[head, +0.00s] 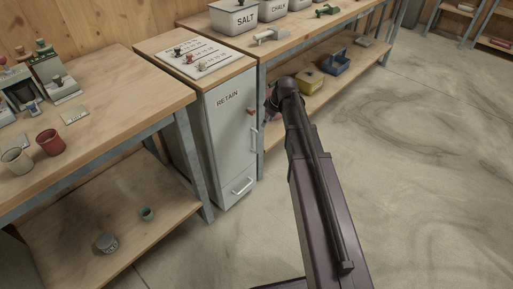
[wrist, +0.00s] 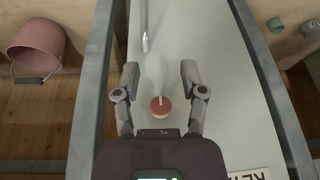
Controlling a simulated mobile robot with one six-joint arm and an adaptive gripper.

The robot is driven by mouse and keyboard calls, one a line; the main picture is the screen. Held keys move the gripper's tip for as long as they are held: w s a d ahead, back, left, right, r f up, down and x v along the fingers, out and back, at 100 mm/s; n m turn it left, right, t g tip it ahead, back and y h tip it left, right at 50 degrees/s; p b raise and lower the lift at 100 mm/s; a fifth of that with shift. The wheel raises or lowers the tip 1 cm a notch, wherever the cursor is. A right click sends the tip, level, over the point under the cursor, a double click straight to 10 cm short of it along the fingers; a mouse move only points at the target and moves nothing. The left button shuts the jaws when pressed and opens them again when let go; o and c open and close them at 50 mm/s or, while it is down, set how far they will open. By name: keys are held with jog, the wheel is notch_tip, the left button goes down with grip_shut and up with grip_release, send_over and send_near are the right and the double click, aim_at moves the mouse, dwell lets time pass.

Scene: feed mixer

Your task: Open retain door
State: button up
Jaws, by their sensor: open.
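The retain door (head: 228,125) is the pale grey front of a narrow cabinet, marked RETAIN, and looks shut. It has a red knob (head: 251,111) near its right edge and an upright metal bar handle (head: 254,139) below that. In the wrist view the door (wrist: 215,80) fills the middle. The red knob (wrist: 161,106), with a pale line on it, shows between the bases of my fingers, and the handle (wrist: 145,28) lies beyond the fingertips. My gripper (wrist: 160,72) is open and empty, facing the door. In the head view my arm hides most of it.
A lower front with its own handle (head: 242,186) sits under the door. A workbench (head: 110,105) stands on the left and a shelf bench (head: 300,40) on the right. A pink bucket (wrist: 37,45) is beside the cabinet. The floor (head: 420,150) on the right is clear.

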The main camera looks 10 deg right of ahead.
jog(key=shift+n, duration=0.5)
jog(key=shift+w+d+f+b, duration=0.2)
jog(key=shift+w+f+b, duration=0.35)
jog(key=shift+w+f, duration=0.25)
jog(key=shift+w+d+f+b, duration=0.2)
jog(key=shift+w+f+b, duration=0.35)
jog(key=shift+w+f, duration=0.15)
jog(key=shift+f, duration=0.2)
jog(key=b+x, duration=0.8)
jog(key=x, duration=0.1)
jog(key=b+x, duration=0.4)
jog(key=shift+w+a+f+b, duration=0.1)
jog(key=shift+w+a+b, duration=0.15)
jog(key=shift+w+b, duration=0.1)
